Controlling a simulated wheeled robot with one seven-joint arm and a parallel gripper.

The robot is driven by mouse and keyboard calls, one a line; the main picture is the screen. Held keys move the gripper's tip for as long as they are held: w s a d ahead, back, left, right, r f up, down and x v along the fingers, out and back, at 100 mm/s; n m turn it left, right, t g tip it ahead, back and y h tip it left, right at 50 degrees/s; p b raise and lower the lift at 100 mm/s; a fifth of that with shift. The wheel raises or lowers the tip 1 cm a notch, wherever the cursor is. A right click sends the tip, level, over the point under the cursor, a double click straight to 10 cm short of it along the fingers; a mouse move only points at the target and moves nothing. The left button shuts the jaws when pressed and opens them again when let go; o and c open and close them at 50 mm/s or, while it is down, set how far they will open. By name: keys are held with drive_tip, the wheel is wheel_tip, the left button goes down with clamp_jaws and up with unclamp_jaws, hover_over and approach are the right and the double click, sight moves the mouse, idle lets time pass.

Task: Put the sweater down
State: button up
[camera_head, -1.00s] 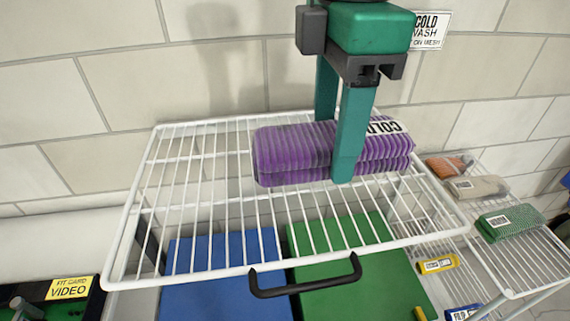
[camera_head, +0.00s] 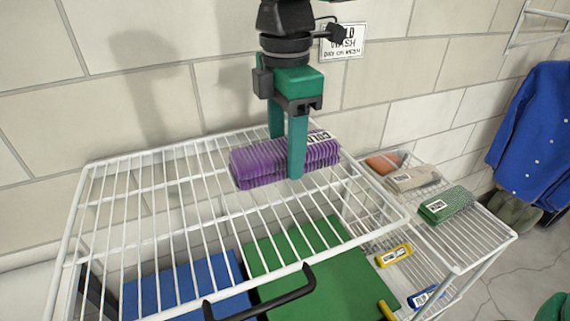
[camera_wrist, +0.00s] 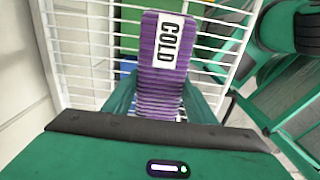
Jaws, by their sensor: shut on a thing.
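The sweater is a folded purple ribbed bundle (camera_head: 262,163) with a white label reading COLD at its right end. It is at the back right of the white wire mesh shelf (camera_head: 110,222), close to the wall. My gripper (camera_head: 287,165) points down with its green fingers on either side of the sweater, shut on it. The sweater is level and close to the mesh; I cannot tell whether it touches. In the wrist view the sweater (camera_wrist: 162,85) lies between the fingers, with the wire mesh around it.
A lower wire rack (camera_head: 470,262) at the right holds folded items, including a green bundle (camera_head: 446,204). Blue (camera_head: 190,285) and green (camera_head: 330,280) panels lie under the mesh. A black handle (camera_head: 262,302) is at the mesh's front edge. The mesh's left side is bare.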

sight(286, 168)
drive_tip(key=shift+w+f, duration=0.15)
drive_tip(key=shift+w, duration=0.05)
drive_tip(key=shift+f, duration=1.9)
drive_tip(key=shift+f, duration=0.1)
drive_tip(key=o, duration=1.2)
drive_tip(key=shift+o, duration=0.2)
wheel_tip(286, 168, up, 12)
drive_tip(key=shift+r, duration=0.1)
